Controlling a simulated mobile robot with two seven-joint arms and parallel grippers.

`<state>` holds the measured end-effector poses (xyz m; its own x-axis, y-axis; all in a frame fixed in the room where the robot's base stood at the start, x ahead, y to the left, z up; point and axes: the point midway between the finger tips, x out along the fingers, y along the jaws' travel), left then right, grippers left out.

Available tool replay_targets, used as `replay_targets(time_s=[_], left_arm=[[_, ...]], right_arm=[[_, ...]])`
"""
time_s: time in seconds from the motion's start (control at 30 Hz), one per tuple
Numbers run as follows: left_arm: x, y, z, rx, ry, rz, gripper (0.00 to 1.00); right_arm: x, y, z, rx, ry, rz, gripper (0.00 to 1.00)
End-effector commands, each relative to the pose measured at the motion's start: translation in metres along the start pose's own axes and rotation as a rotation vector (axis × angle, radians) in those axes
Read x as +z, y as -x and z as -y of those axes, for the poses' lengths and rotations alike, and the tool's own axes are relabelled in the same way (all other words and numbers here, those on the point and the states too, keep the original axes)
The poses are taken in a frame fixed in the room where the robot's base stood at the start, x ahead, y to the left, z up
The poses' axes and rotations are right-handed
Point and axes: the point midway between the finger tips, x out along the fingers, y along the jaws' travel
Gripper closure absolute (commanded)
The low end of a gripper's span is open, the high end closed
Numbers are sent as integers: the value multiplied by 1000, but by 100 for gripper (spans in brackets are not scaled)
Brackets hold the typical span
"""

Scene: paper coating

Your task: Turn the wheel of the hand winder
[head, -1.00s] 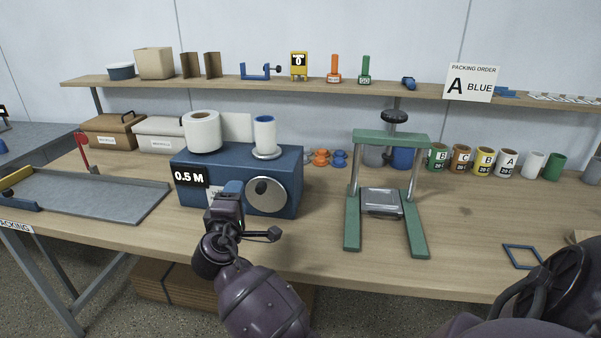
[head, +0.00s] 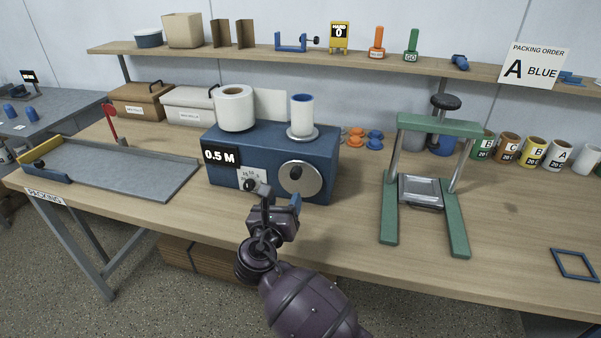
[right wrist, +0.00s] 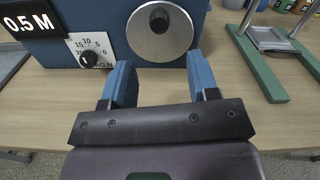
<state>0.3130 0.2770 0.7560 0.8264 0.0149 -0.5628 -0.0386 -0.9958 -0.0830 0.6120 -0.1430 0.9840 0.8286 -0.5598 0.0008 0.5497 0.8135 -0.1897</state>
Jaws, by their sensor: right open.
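The hand winder is a blue box (head: 222,139) with a "0.5 M" label, standing on the bench. A white roll and a blue-and-white core sit on top. Its wheel, a silver disc (head: 314,184) with a black knob (head: 296,172), is on the front face. The wheel also shows in the right wrist view (right wrist: 160,44), with its knob (right wrist: 159,20) straight ahead of the gap between my fingers. My right gripper (head: 281,198) is open and empty, just in front of the box, below and left of the wheel. It appears apart from the wheel. My left gripper is out of view.
A small dial (right wrist: 89,58) is on the box face left of the wheel. A green press frame (head: 389,215) stands to the right. A grey tray (head: 120,172) lies to the left. The bench top (head: 345,215) is clear between winder and press.

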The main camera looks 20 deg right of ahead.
Motion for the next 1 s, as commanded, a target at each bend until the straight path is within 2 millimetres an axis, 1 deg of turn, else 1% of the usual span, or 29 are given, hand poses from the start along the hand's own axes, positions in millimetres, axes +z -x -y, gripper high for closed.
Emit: replay_targets(time_s=[0.13, 0.27, 0.5, 0.7, 0.83, 1.0], left_arm=[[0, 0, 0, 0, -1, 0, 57], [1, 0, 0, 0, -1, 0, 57], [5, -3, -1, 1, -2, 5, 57], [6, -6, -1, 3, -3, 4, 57], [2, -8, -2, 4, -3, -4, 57], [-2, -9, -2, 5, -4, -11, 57]], right_arm=[[0, -6, 0, -1, 25, 0, 45], [0, -20, 0, -1, 25, 2, 45], [-1, -61, 0, -1, 24, 1, 45], [-1, -90, 0, 0, 23, 0, 45], [-1, -102, 0, -1, 22, 0, 45], [0, -108, 0, 0, 21, 0, 45]])
